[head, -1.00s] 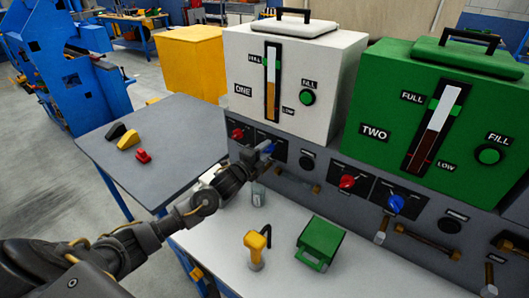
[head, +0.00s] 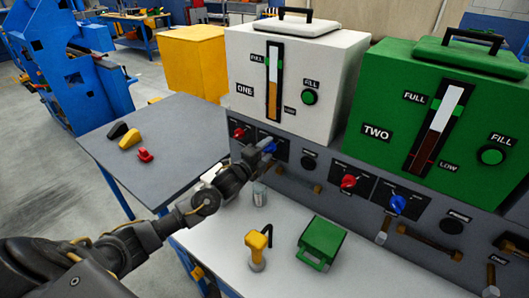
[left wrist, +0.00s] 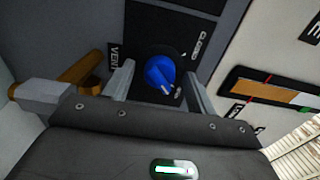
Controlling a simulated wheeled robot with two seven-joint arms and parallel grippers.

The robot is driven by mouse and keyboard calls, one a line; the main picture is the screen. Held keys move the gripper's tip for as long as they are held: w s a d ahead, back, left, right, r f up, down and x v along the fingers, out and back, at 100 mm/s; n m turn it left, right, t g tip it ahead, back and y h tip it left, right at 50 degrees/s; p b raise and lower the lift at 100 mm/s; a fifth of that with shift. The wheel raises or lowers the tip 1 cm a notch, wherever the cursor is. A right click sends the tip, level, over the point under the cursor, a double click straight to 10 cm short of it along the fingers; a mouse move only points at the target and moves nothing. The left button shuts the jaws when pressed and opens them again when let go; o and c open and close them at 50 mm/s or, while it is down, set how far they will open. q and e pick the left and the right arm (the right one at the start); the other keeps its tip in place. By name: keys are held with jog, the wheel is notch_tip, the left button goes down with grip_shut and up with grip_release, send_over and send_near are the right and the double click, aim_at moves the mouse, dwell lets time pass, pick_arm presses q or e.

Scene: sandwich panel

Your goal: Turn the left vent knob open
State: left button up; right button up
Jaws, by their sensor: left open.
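The left vent knob (head: 269,146) is blue and sits on a black plate under the white tank marked ONE. In the left wrist view the knob (left wrist: 159,71) lies between my two fingers, with a gap on each side. Its white mark points down and right, away from the word CLOSED and towards a small label too unclear to read. My left gripper (head: 258,153) is open at the knob and hides part of its plate in the head view. It also shows in the left wrist view (left wrist: 161,84). My right gripper is not in view.
A red knob (head: 239,132) is just left of the blue one. A second red knob (head: 348,181) and blue knob (head: 397,204) sit under the green tank (head: 460,105). A yellow-handled tool (head: 256,250) and a green box (head: 321,243) stand on the pale bench.

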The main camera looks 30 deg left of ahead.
pick_arm(q)
jog(key=s+a+b, duration=0.1)
jog(key=s+b, duration=0.1)
jog(key=s, duration=0.8)
jog(key=shift+s+a, duration=0.3)
jog(key=shift+s, duration=0.05)
